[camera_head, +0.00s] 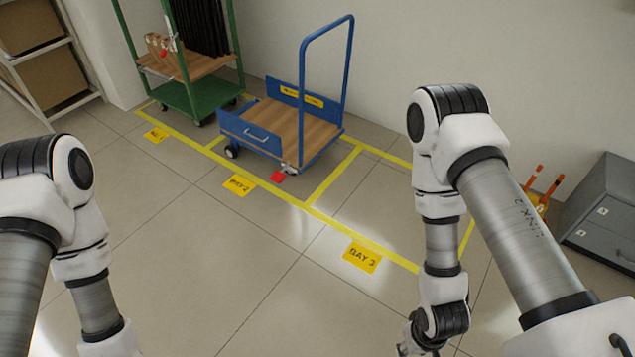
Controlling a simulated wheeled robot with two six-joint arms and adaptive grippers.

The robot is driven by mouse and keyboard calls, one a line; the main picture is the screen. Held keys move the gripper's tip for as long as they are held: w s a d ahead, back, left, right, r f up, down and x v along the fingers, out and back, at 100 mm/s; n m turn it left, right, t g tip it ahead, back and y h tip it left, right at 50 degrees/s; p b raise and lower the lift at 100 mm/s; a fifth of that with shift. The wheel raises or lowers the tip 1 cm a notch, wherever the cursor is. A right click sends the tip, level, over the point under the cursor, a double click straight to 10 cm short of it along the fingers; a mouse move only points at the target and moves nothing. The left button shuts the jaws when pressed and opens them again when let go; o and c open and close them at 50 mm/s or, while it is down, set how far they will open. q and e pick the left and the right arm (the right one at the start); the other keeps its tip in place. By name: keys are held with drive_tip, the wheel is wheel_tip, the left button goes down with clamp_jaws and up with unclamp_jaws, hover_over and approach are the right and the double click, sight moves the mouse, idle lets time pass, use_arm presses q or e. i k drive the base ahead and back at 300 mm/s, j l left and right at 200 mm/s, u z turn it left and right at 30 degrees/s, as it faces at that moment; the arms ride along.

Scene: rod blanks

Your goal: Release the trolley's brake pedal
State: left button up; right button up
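A blue trolley (247,134) with a wooden deck and a tall blue push handle stands in a yellow-marked floor bay, against the wall. A red brake pedal (277,177) shows low at its front right corner, beside a caster. I cannot tell from here whether the pedal is pressed down or up. My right arm reaches down on the right, and only part of its gripper (412,347) shows at the bottom edge; its fingers are not clear. My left arm comes in at the left, and its gripper is below the frame. Both arms are well apart from the trolley.
A green shelf trolley (205,98) stands left of the blue one. Floor labels include BAY 3 (362,256) and BAY 2 (240,185). A grey cabinet (605,215) and orange-handled items (541,190) stand at right. The floor before the blue trolley is clear.

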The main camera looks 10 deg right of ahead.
sight(278, 177)
drive_tip(key=i+l, duration=0.15)
drive_tip(key=i, duration=0.35)
drive_tip(key=i+l+u, duration=0.1)
drive_tip(key=i, duration=0.4)
drive_tip(key=i+l, duration=0.2)
drive_tip(key=i, duration=0.3)
drive_tip(key=i+l+u, duration=0.1)
drive_tip(key=i, duration=0.4)
drive_tip(key=i+l, duration=0.3)
drive_tip(key=i, duration=0.2)
